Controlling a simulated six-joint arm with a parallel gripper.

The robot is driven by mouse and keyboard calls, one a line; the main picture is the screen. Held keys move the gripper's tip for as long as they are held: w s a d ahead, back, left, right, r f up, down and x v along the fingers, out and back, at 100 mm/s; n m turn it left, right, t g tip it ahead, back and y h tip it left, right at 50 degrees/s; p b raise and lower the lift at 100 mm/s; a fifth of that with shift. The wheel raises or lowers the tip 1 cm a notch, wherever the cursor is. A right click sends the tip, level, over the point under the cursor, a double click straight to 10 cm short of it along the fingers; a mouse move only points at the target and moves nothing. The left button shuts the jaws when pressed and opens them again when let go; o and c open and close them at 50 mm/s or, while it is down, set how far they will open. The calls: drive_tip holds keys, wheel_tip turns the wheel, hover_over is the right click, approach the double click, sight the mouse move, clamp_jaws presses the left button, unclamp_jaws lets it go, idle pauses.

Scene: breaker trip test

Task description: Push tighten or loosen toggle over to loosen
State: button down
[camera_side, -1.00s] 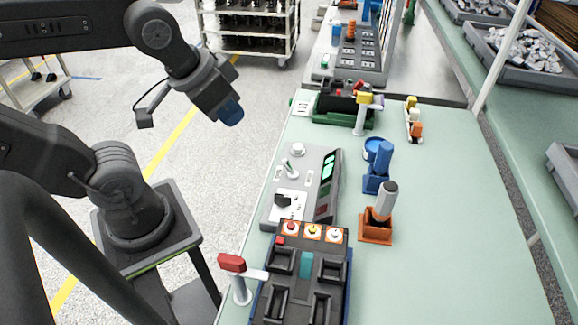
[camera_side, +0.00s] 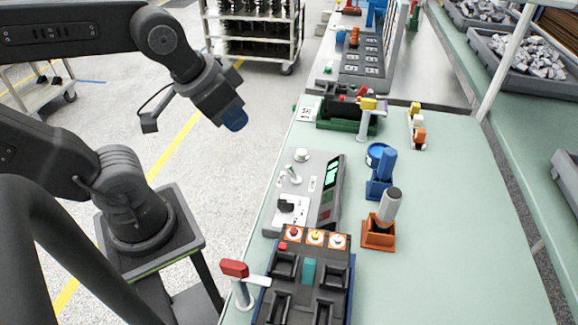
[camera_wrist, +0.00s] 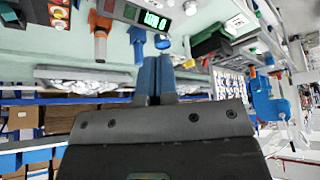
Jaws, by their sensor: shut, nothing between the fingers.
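A grey control box (camera_side: 308,190) stands on the green bench, with a lit green display (camera_side: 334,172) on its sloped side. A small toggle lever (camera_side: 294,174) stands up on its top, between a white round knob (camera_side: 302,155) and a black rotary knob (camera_side: 286,206). Its labels are too small to read. My gripper (camera_side: 235,119) hangs in the air to the left of the box, above the floor and apart from the toggle. In the wrist view its blue fingers (camera_wrist: 156,80) are together and empty. The box (camera_wrist: 150,18) is partly visible at the top there; I cannot make out the toggle.
A black fixture (camera_side: 305,280) with several buttons and a red-handled clamp (camera_side: 235,268) stand in front of the box. Orange (camera_side: 379,232) and blue (camera_side: 380,185) holders stand to its right. A green fixture (camera_side: 340,115) is behind. The bench's right side is clear.

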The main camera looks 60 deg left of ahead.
drive_tip(key=c, duration=1.9)
unclamp_jaws()
drive_tip(key=shift+o, duration=1.7)
drive_tip(key=shift+w+a, duration=0.1)
drive_tip(key=shift+w, duration=0.25)
drive_tip(key=o, duration=0.5)
drive_tip(key=w+g, duration=0.1)
drive_tip(key=w+m+g, duration=0.1)
drive_tip(key=w, duration=0.1)
drive_tip(key=w+a+f+m, duration=0.1)
drive_tip(key=w, duration=0.1)
drive_tip(key=shift+g, duration=0.4)
drive_tip(key=shift+c, duration=0.2)
drive_tip(key=m+g+h, duration=0.1)
drive_tip(key=m+g, duration=0.2)
approach(290, 165)
drive_tip(key=f, duration=0.7)
drive_tip(key=d+f, duration=0.1)
drive_tip(key=f, duration=0.2)
drive_tip(key=shift+s+f, duration=0.15)
drive_tip(key=shift+f, duration=0.2)
drive_tip(key=shift+c, duration=0.2)
clamp_jaws()
